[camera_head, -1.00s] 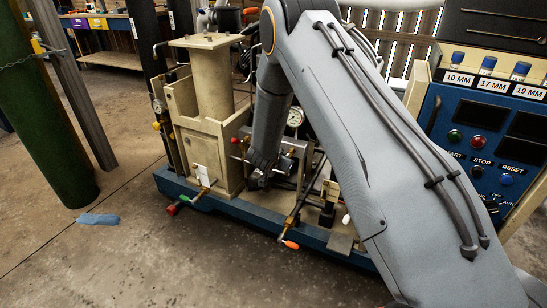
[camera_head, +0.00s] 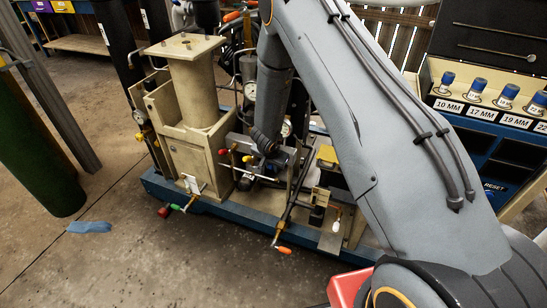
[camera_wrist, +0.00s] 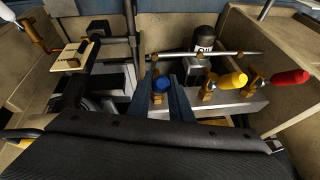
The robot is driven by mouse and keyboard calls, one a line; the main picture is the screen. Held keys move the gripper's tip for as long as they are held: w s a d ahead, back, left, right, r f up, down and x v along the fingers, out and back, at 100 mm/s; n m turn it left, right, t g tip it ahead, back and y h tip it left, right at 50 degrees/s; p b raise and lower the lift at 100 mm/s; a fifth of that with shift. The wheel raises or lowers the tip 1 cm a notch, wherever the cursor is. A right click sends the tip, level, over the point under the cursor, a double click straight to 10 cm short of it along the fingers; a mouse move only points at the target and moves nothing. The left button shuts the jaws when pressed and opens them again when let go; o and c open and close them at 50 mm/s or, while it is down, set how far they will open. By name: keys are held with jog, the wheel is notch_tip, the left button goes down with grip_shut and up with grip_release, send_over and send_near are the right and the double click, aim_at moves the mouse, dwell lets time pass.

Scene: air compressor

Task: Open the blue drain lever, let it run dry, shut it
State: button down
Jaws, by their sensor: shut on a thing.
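The blue drain lever (camera_wrist: 161,84) shows its round blue end in the middle of the wrist view. My gripper (camera_wrist: 161,90) has its two fingers on either side of this end and is shut on it. A yellow-ended lever (camera_wrist: 232,79) and a red-ended lever (camera_wrist: 289,77) stand to its right on the same block. In the head view the yellow (camera_head: 247,158) and red (camera_head: 222,152) ends show left of my wrist. There, my arm hides the blue lever and my fingertips. No running water can be made out.
A black cap (camera_wrist: 205,40) and a thin rod (camera_wrist: 225,54) lie just beyond the levers. Tan walls stand close on both sides. Orange (camera_head: 283,249) and green (camera_head: 177,207) handles jut out at the machine's front. A blue rag (camera_head: 90,227) lies on open floor.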

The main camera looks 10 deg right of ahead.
jog(key=shift+w+a+r, duration=0.1)
dwell(0.4)
jog(key=c, duration=1.6)
grip_release()
jog(key=shift+p+v, duration=0.45)
jog(key=shift+v, duration=3.45)
